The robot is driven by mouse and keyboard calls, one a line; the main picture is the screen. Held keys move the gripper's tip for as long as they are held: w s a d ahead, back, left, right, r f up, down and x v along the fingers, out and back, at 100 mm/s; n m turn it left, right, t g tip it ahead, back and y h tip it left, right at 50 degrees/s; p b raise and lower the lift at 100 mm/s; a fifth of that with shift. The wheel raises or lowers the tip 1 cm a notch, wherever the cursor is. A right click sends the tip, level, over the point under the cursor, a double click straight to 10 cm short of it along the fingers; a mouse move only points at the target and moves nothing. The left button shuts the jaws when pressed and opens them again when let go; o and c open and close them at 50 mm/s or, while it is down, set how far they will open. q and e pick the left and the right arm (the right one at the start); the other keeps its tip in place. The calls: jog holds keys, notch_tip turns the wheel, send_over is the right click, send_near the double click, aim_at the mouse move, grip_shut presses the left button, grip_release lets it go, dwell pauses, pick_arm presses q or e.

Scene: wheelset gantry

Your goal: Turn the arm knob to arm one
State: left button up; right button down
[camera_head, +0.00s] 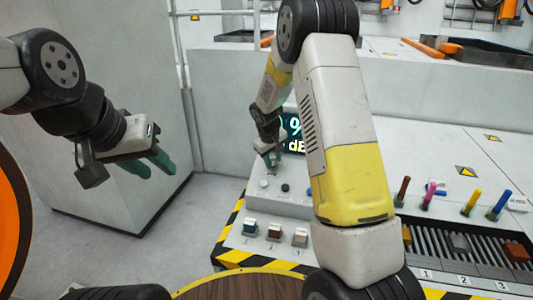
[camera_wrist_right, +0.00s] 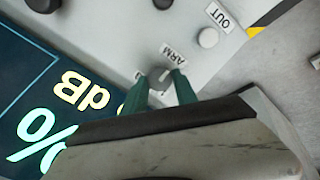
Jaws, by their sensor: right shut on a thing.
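The arm knob (camera_wrist_right: 161,76) is a small grey knob on the pale panel, beside the printed word ARM, in the right wrist view. My right gripper (camera_wrist_right: 162,84) is shut on it, with one green fingertip on each side. In the head view my right gripper (camera_head: 272,160) points down at the panel in front of the lit display, and hides the knob. The knob's pointing direction is hard to tell. My left gripper (camera_head: 148,163) hangs in the air at the left, its green fingers apart and empty.
The dark display (camera_head: 293,132) stands beside the knob. A pale round button (camera_wrist_right: 208,37) marked OUT and a black knob (camera_head: 285,188) are close by. Several coloured-handled pegs (camera_head: 472,203) stand at the right. My right forearm covers the panel's middle.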

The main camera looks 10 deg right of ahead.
jog(key=c, duration=1)
grip_release()
jog(key=shift+o, duration=0.2)
jog(key=shift+r, duration=0.1)
jog(key=v, duration=0.7)
jog(key=shift+s+r, duration=0.2)
jog(key=shift+r, duration=0.1)
